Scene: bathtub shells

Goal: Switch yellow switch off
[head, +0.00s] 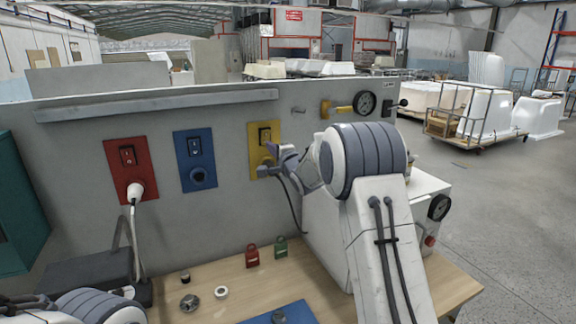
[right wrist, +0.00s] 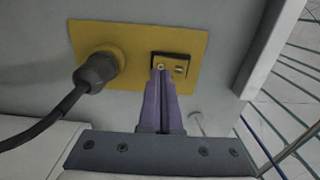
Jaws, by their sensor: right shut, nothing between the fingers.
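The yellow plate (head: 253,140) is on the grey panel and carries a black switch (head: 265,135). In the right wrist view the plate (right wrist: 140,45) shows the switch (right wrist: 181,67) beside a dark plug (right wrist: 98,72) in its socket. My right gripper (head: 272,153) is in front of the plate. In the right wrist view its purple fingers (right wrist: 161,72) are closed together and empty. Their tips overlap the switch's lower left part; I cannot tell if they touch it. In the head view the plug is mostly hidden behind the gripper. Part of my left arm shows at the lower left, its fingertips out of view.
A red plate (head: 118,155) with a white plug (head: 136,192) and a blue plate (head: 205,147) are to the left. Red (head: 252,256) and green (head: 281,248) padlocks stand on the wooden bench (head: 230,275). A gauge (head: 365,104) and yellow valve handle (head: 338,109) are to the right.

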